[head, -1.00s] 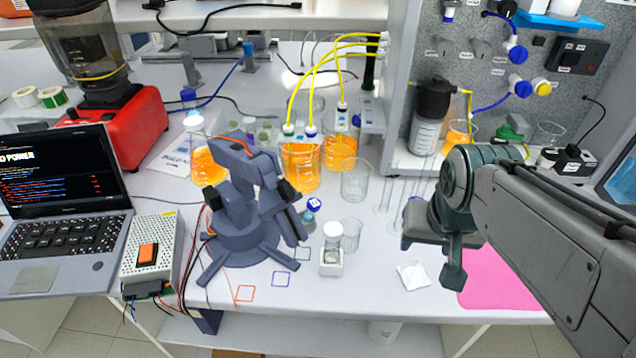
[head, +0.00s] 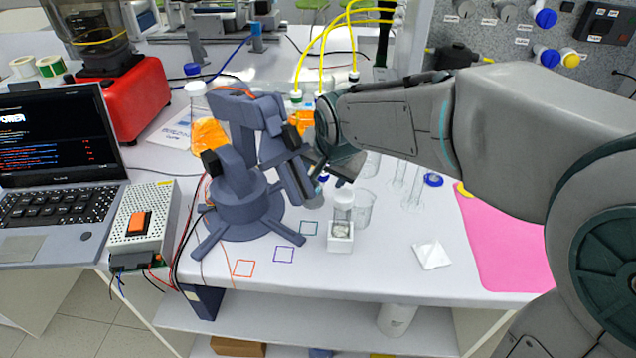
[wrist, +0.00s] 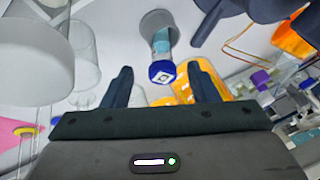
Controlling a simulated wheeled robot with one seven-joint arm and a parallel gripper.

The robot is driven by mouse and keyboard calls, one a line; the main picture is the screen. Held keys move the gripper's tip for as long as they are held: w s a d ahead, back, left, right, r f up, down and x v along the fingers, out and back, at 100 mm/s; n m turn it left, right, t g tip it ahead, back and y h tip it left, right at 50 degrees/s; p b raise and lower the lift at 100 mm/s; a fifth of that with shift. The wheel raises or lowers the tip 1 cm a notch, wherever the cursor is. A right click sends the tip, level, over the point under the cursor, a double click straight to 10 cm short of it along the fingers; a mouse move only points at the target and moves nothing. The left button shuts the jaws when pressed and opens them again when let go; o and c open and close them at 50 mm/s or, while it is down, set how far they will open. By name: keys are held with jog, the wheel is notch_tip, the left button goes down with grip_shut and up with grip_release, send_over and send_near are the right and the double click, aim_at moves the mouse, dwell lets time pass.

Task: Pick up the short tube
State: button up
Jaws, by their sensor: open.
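A short tube (wrist: 161,44) with a blue cap and pale blue contents shows in the wrist view. Its lower end is in a grey round holder (wrist: 158,20). My gripper (wrist: 158,70) is open, with the blue cap between its two fingertips in the picture; I cannot tell how far apart in depth they are. No contact shows. In the head view my gripper (head: 335,172) is beside the dark blue small robot arm (head: 245,170), and it mostly hides the tube.
A white weighing paper (head: 431,255) and a pink mat (head: 505,240) are right.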

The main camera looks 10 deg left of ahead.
jog(key=x, duration=0.4)
jog(key=shift+w+a+f, duration=0.25)
jog(key=shift+w+f, duration=0.05)
jog(key=c, duration=1.1)
jog(key=shift+r, duration=0.1)
jog(key=shift+r, duration=0.65)
notch_tip(320, 180, up, 3)
jog(key=shift+f, duration=0.1)
jog(key=d+r, duration=0.2)
jog(key=d, duration=0.2)
jog(key=d+r, duration=0.2)
jog(key=d, duration=0.2)
jog(key=d+r, duration=0.2)
jog(key=d, duration=0.1)
jog(key=shift+w+d+r, duration=0.15)
jog(key=shift+d+r, duration=0.2)
jog(key=shift+d, duration=0.05)
